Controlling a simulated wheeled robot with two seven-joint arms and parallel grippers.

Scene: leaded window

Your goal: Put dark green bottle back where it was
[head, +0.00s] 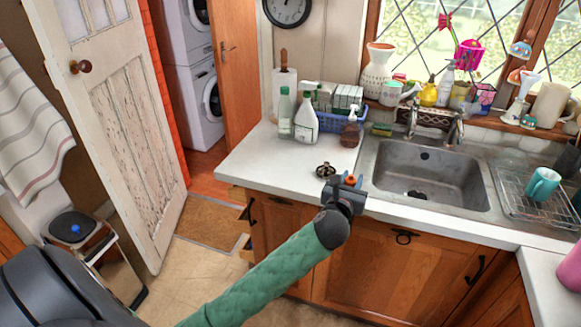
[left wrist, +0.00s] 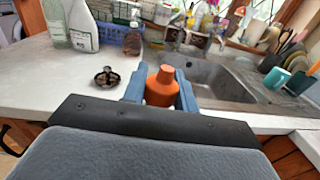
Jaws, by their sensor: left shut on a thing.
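My left gripper (head: 346,184) is at the counter's front edge, left of the sink. It is shut on an orange bottle-shaped thing (left wrist: 160,86), which stands upright between the two blue fingers in the left wrist view. Only its orange upper part shows; its lower part is hidden by the gripper, so I cannot tell if it is the dark green bottle. A pale green bottle (head: 285,112) stands at the back of the counter beside a white spray bottle (head: 306,121). My right gripper is not in view.
A small dark metal item (head: 326,170) lies on the counter (head: 265,160) close to my gripper. A brown pump bottle (head: 351,130) and a blue basket (head: 335,120) stand behind. The sink (head: 430,178) is to the right. The counter's left front is clear.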

